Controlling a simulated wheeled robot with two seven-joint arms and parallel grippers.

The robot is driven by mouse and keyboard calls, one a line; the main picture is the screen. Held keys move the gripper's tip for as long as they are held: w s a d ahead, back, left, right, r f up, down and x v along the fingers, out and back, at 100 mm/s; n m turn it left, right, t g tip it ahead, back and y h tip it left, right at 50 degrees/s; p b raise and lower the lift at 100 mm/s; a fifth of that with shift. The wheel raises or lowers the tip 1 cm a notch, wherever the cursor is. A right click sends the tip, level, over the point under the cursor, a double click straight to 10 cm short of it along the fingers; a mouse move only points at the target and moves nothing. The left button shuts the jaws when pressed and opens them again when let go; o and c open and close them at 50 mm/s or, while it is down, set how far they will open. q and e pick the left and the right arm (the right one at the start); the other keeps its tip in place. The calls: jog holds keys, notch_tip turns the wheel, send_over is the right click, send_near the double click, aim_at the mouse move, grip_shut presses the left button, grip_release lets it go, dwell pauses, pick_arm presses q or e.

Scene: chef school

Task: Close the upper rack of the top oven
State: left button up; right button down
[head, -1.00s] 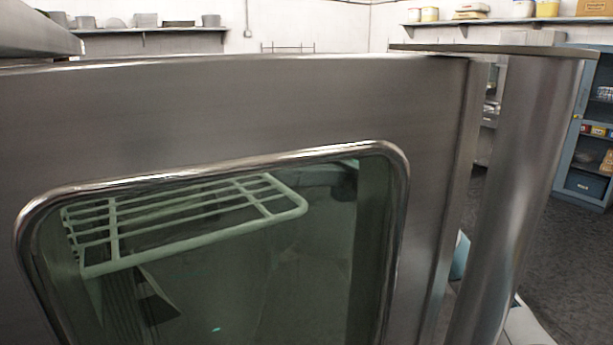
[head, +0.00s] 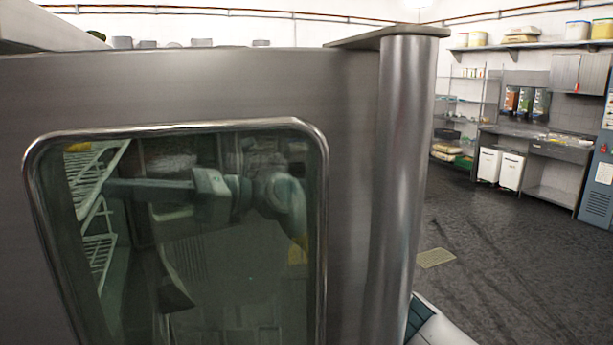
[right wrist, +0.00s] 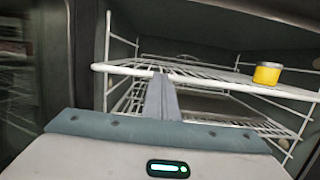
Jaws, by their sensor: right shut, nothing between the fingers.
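The top oven's open door (head: 350,100) fills much of the head view, and its window shows the inside. Through the glass, the white wire upper rack (head: 95,165) is at the left. In the right wrist view the upper rack (right wrist: 125,67) spans the oven, with its front rail toward me. A yellow can (right wrist: 267,74) stands on it at the right. My right gripper (right wrist: 161,80) is shut and empty, its tip at the front rail; whether it touches is unclear. The same gripper (head: 112,187) shows through the glass, pointing left toward the racks. My left gripper is out of view.
A lower wire rack (right wrist: 270,128) lies under the upper one, also behind the glass (head: 100,262). The door's thick round handle (head: 400,180) stands at its right edge. Open floor (head: 500,260) lies to the right, with a steel counter (head: 545,150) farther back.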

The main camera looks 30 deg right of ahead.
jog(key=a, duration=0.5)
jog(key=shift+w+a+f+b, duration=0.1)
jog(key=shift+w+f+b, duration=0.1)
jog(key=shift+b, duration=0.2)
jog(key=a, duration=0.4)
jog(key=shift+w+a+r+b, duration=0.1)
jog(key=shift+a+r+b, duration=0.1)
jog(key=shift+b, duration=0.1)
jog(key=shift+a, duration=0.35)
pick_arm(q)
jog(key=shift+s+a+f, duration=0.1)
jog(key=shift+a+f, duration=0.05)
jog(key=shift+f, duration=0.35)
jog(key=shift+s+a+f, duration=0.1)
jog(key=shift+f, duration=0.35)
pick_arm(e)
jog(key=shift+r, duration=0.1)
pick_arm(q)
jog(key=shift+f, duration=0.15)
pick_arm(e)
jog(key=shift+d, duration=0.1)
